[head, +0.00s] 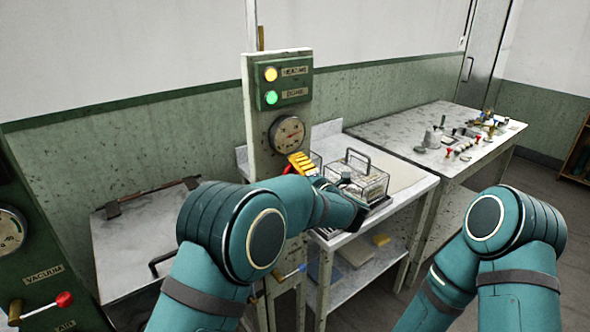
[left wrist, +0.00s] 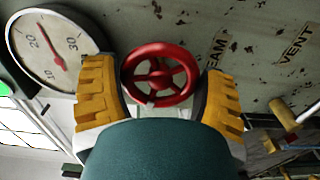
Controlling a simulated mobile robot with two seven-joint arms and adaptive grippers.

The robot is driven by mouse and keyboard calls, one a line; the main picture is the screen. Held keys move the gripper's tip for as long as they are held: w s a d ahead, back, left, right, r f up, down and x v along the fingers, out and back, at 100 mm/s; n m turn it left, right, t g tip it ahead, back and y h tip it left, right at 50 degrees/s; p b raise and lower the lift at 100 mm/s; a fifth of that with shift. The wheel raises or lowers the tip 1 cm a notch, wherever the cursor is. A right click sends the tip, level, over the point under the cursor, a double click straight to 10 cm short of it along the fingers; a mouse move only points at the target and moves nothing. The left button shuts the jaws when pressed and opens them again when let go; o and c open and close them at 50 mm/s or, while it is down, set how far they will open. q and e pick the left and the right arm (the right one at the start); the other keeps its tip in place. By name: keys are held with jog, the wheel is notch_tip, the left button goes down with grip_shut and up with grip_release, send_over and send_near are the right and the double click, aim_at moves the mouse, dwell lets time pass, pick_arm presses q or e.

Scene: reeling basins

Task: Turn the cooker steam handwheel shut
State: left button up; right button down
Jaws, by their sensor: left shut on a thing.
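The red handwheel (left wrist: 160,78) shows in the left wrist view, on the panel beside a partly covered label ending in "EAM". My left gripper (left wrist: 162,88) has its two yellow fingers on either side of the wheel's rim and is shut on it. In the head view the left gripper (head: 303,163) is at the panel post (head: 258,135), just below the round gauge (head: 287,134). The wheel is mostly hidden there by the fingers. The gauge also shows in the left wrist view (left wrist: 50,48). My right gripper is out of view; only its arm shows.
A yellow lamp (head: 270,74) and a green lamp (head: 271,98) are lit above the gauge. Right of the post, a glass-sided box (head: 372,182) with a handle stands on a table. A lidded basin (head: 140,240) is at left, and a bench (head: 420,121) stands further right.

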pick_arm(q)
jog(key=m+p, duration=0.3)
jog(key=m, duration=0.1)
jog(key=shift+m, duration=0.3)
jog(key=m+p, duration=0.3)
jog(key=m, duration=0.1)
jog(key=shift+r+m, duration=0.1)
jog(key=shift+m, duration=0.2)
jog(key=m+p, duration=0.2)
jog(key=m, duration=0.2)
jog(key=shift+p, duration=0.3)
jog(key=shift+m+p, duration=0.55)
jog(key=shift+m, duration=0.45)
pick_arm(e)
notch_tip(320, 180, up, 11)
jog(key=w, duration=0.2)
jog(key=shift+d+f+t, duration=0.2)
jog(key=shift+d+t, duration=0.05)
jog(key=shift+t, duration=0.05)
pick_arm(q)
jog(key=o, duration=1.1)
jog(key=shift+s, duration=0.1)
